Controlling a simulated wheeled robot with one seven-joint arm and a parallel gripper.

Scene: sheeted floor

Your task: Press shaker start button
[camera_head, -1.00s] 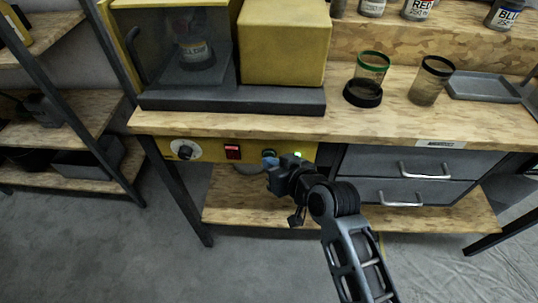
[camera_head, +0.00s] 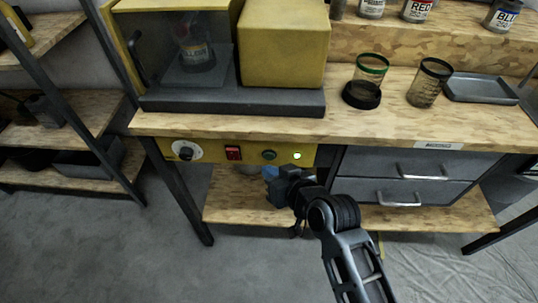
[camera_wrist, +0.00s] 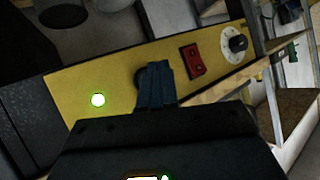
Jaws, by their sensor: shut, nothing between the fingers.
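The shaker's yellow control panel (camera_head: 213,152) runs along the front of the bench, under the shaker (camera_head: 190,55). The green round button (camera_head: 269,155) sits between a red rocker switch (camera_head: 233,153) and a glowing green light (camera_head: 297,156). My gripper (camera_head: 269,173) is shut and empty, just below the button in the head view and apart from it there. In the wrist view the blue-grey fingers (camera_wrist: 157,84) reach toward the panel and cover most of the button; only a dark edge shows at their left. The light (camera_wrist: 98,100) glows left of the fingers. A bottle (camera_head: 197,55) stands inside the shaker.
A dial (camera_head: 184,150) is at the panel's left end. Grey drawers (camera_head: 420,175) are to the right and a low wooden shelf (camera_head: 235,205) lies below. Two cups and a grey tray (camera_head: 482,88) stand on the benchtop. Floor in front is clear.

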